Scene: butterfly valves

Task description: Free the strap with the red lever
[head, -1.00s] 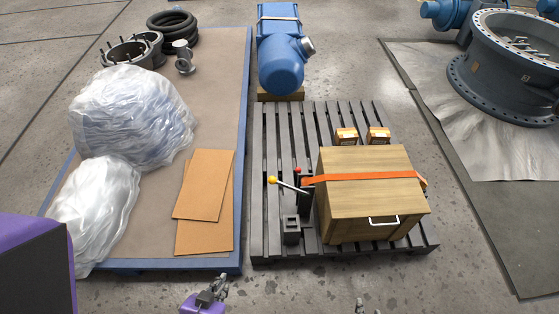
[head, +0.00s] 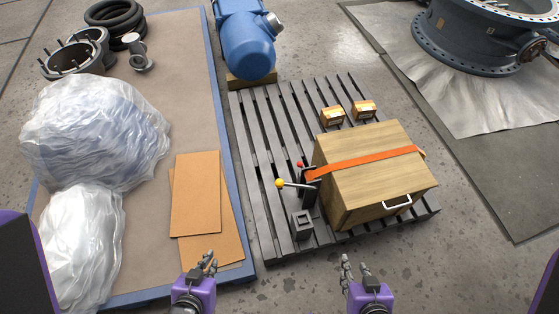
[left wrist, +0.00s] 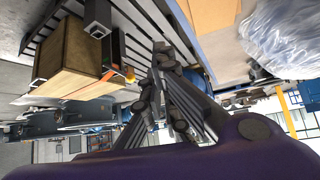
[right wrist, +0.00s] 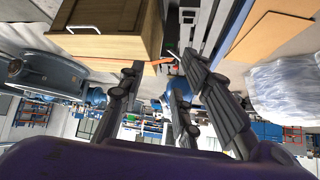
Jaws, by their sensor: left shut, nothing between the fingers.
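The red-knobbed lever (head: 300,165) stands on a dark post at the left side of a wooden crate (head: 375,190). An orange strap (head: 365,161) runs across the crate top toward that post and lies flat. A second lever with a yellow knob (head: 280,183) sticks out left from the same post. My left gripper (head: 207,260) is shut and empty, over the lower edge of the cardboard, apart from the levers. My right gripper (head: 353,264) is open and empty, in front of the pallet. The strap also shows in the left wrist view (left wrist: 92,80).
The crate stands on a dark slatted pallet (head: 262,170), with a square socket block (head: 301,224) beside the post. Two small boxes (head: 364,109) sit behind the crate. Cardboard sheets (head: 196,195) and plastic wrap (head: 95,130) lie left. Floor in front is clear.

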